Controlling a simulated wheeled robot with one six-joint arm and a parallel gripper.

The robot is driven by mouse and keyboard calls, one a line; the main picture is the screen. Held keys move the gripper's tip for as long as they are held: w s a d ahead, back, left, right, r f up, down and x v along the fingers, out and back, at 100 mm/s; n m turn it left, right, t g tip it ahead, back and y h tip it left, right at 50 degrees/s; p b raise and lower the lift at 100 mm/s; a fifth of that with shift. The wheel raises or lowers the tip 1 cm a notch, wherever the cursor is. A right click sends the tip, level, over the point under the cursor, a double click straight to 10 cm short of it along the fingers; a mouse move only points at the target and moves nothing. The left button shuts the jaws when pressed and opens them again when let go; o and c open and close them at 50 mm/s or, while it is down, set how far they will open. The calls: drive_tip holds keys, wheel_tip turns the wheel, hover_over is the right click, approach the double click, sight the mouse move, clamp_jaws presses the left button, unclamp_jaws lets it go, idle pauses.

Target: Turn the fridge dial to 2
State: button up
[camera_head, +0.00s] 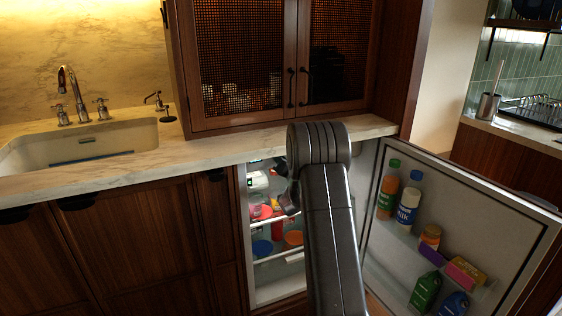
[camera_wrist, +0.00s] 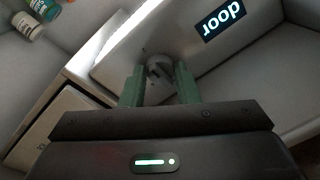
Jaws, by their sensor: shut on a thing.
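The fridge (camera_head: 247,240) stands open under the counter, with its door (camera_head: 400,240) swung out to the right. In the wrist view the dial (camera_wrist: 159,68) is a small grey round knob on a pale panel inside the fridge. My gripper (camera_wrist: 159,82) has its two green fingers on either side of the dial and is shut on it. In the head view my arm hides the dial and gripper, along with part of the fridge interior.
Fridge shelves hold containers, including a red one (camera_head: 262,212). The door racks hold several bottles, one an orange bottle (camera_head: 388,190). The marble counter (camera_head: 235,147) overhangs the fridge. In the wrist view, a dark "door" label (camera_wrist: 224,20) sits right of the dial.

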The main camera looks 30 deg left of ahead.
drive_tip(key=o, duration=1)
drive_tip(key=shift+d, duration=0.1)
drive_tip(key=v, duration=1.3)
drive_tip(key=shift+s+d+p, duration=0.2)
drive_tip(key=shift+s+p, duration=0.1)
drive_tip(key=shift+p, duration=0.05)
drive_tip(key=x, duration=1.3)
drive_tip(key=shift+w+a+b, duration=0.3)
drive_tip(key=shift+b, duration=0.05)
